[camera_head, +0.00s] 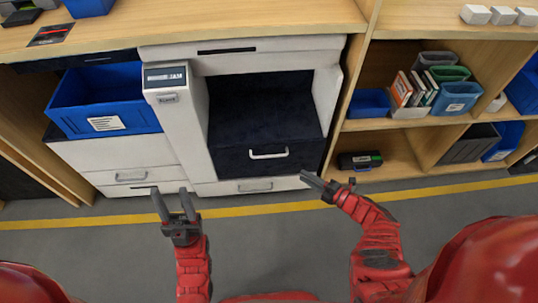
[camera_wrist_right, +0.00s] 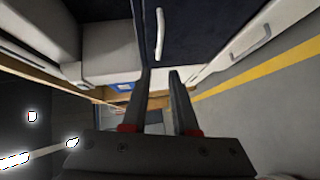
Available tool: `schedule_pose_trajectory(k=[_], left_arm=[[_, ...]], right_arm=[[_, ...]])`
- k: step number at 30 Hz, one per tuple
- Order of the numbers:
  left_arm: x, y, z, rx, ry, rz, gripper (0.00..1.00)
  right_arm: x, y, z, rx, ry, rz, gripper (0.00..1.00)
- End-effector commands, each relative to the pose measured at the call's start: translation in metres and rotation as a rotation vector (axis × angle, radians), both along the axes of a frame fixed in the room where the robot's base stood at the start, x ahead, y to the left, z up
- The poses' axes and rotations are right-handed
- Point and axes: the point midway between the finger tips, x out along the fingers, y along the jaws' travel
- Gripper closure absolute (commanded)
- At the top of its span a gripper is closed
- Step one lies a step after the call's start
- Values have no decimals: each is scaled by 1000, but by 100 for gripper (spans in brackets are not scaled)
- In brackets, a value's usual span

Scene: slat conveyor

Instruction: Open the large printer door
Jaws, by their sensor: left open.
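The large white printer (camera_head: 178,128) stands under the wooden counter, with a dark navy recess in its front. A dark navy front panel (camera_head: 232,160) at the bottom of this recess carries a white bar handle (camera_head: 268,154). In the right wrist view the handle (camera_wrist_right: 160,33) lies ahead of the fingertips, apart from them. My right gripper (camera_head: 312,181) is just below and right of the panel; its fingers (camera_wrist_right: 160,76) are parted with nothing between them. My left gripper (camera_head: 170,192) is open and empty, in front of the printer's lower left.
A blue bin (camera_head: 107,100) sits on a white drawer unit to the left. Shelves on the right hold bins, books and a small black device (camera_head: 360,160). A white lower drawer (camera_head: 225,188) is below the panel. The grey floor with a yellow line (camera_head: 250,210) is clear.

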Motion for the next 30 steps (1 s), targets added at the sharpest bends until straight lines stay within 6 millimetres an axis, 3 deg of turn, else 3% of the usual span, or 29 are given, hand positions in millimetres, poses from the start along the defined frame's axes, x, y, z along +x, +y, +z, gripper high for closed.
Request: schedule_pose_trajectory(k=[8,18,24,30], left_arm=[[0,0,-13,0,-2,0,50],[0,0,-47,-1,-2,0,50],[0,0,-62,-1,-2,0,50],[0,0,-66,-1,-2,0,50]], right_arm=[[36,36,-9,3,-4,0,73],[92,93,-22,4,-10,4,73],[112,113,-25,1,-8,3,73],[119,121,-24,2,-6,4,73]])
